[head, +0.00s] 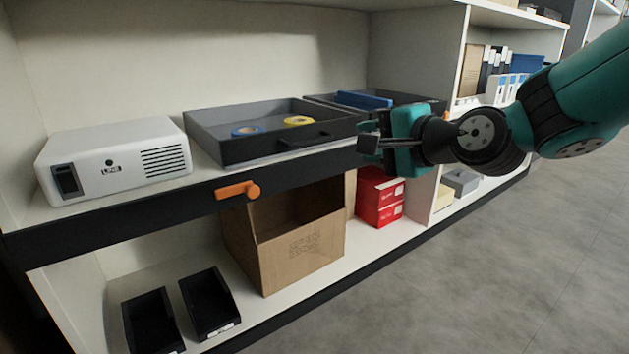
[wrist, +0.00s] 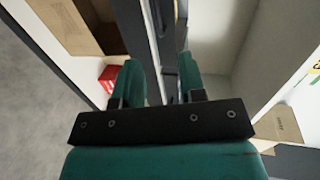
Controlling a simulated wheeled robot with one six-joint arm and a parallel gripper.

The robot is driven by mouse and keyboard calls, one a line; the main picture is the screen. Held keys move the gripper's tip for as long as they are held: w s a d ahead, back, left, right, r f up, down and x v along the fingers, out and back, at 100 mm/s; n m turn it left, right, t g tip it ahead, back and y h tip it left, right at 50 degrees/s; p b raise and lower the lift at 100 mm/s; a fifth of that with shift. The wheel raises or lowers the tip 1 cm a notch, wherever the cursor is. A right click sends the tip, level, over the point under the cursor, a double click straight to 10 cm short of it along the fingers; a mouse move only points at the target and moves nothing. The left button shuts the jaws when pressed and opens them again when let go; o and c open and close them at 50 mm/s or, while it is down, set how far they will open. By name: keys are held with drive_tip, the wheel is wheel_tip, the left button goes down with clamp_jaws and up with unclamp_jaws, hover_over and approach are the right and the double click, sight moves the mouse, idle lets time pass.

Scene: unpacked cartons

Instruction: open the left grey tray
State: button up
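The left grey tray (head: 240,147) sits on the upper shelf, with a blue tape roll (head: 247,131) and a yellow tape roll (head: 298,120) inside. A dark handle (head: 308,143) is on its front wall. My gripper (head: 367,141) is near the tray's front right corner, right of the handle. In the wrist view my gripper (wrist: 161,72) has its two green fingers apart with a gap between them. A dark edge runs beyond the gap; I cannot tell whether it is the tray or the shelf. A second grey tray (head: 425,101) with a blue item is partly hidden behind my gripper.
A white projector-like box (head: 115,160) stands left of the tray. An orange handle (head: 238,190) sticks out from the black shelf edge. Below are an open carton (head: 303,250), red boxes (head: 380,200) and black bins (head: 210,303). The floor in front is clear.

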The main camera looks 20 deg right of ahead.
drive_tip(key=f, duration=0.2)
drive_tip(key=p, duration=1.7)
approach(317, 141)
drive_tip(key=shift+m+t, duration=0.3)
drive_tip(key=shift+m, duration=0.1)
drive_tip(key=x, duration=0.9)
drive_tip(key=shift+w+a+f, duration=0.1)
drive_tip(key=shift+a+f, duration=0.05)
drive_tip(key=shift+a, duration=0.05)
drive_tip(key=shift+w+a+f+p, duration=0.15)
drive_tip(key=shift+w+f+p, duration=0.15)
drive_tip(key=shift+w, duration=0.3)
clamp_jaws()
